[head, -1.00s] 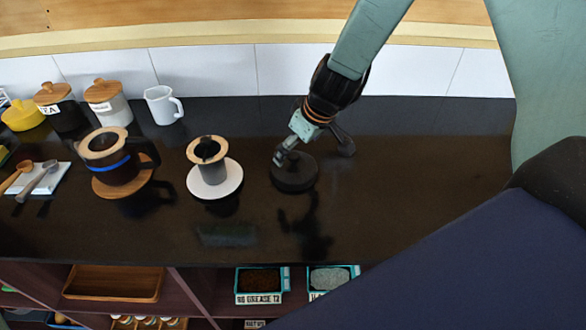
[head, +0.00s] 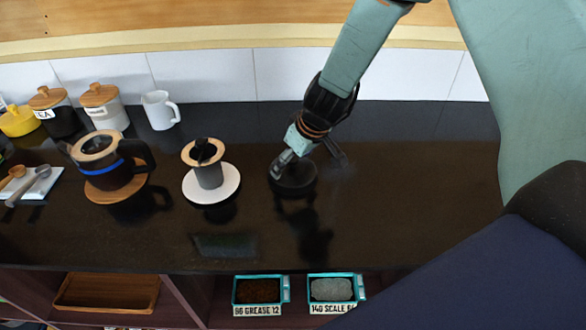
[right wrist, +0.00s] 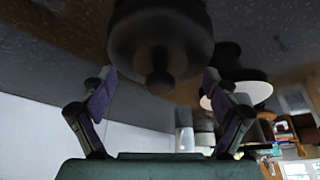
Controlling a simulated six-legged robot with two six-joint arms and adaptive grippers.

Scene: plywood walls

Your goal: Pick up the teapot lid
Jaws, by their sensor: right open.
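A dark, low, round piece (head: 293,180), which I take for the teapot with its lid, sits on the black counter right of the white saucer. In the right wrist view a dark round body (right wrist: 160,40) with a small knob (right wrist: 160,82) facing the camera lies ahead. I cannot make out a seam between lid and pot. My right gripper (head: 308,163) is open just above it, one finger to each side. In the right wrist view the gripper (right wrist: 160,78) has the knob between its spread fingers, with gaps on both sides. My left gripper is not in view.
A grey cup with a wooden-rimmed dripper (head: 208,172) stands on a white saucer (head: 212,196) to the left. Further left are a coffee pot (head: 108,170), a white mug (head: 160,110) and wooden-lidded jars (head: 104,105). The counter (head: 420,150) is clear to the right.

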